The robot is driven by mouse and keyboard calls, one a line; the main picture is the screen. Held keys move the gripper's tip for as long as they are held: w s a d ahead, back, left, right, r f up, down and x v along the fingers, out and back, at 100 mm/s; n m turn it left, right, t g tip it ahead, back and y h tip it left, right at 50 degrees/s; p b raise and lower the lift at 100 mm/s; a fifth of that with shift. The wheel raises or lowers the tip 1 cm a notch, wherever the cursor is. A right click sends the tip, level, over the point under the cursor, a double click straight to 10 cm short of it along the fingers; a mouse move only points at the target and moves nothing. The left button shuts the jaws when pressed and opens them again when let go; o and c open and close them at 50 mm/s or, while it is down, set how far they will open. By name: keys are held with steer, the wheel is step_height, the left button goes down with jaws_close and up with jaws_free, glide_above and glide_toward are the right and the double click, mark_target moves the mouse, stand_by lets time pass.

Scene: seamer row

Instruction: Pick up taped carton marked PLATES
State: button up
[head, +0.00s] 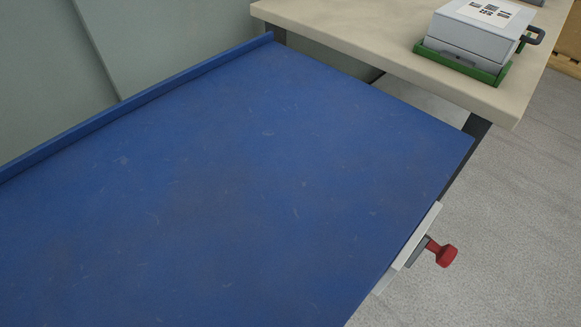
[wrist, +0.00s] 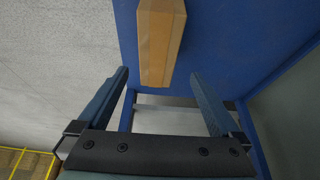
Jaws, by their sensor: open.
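A brown cardboard carton (wrist: 162,40) shows at the top middle of the wrist view, above or on the blue surface. My gripper (wrist: 158,74) is open, with one finger on each side of the carton's near end in the picture. A gap shows on both sides, and the jaws hold nothing. I cannot tell how far the carton is beyond the fingertips. No carton and no gripper show in the head view.
The blue worktop (head: 230,180) is bare in the head view, with a raised back edge. A red knob (head: 447,255) sticks out at its right side. A beige table (head: 350,35) behind bears a grey case (head: 470,30) in a green tray (head: 460,65). Open floor lies right.

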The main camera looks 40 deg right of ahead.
steer(key=b+x, duration=0.3)
steer(key=x, duration=0.4)
steer(key=shift+s+f+b, duration=0.1)
steer(key=shift+f+b, duration=0.05)
steer(key=shift+b, duration=0.15)
steer(key=shift+b+x, duration=1.9)
steer(key=shift+x, duration=0.85)
steer(key=shift+d+f, duration=0.1)
steer(key=shift+f, duration=0.1)
jaws_close()
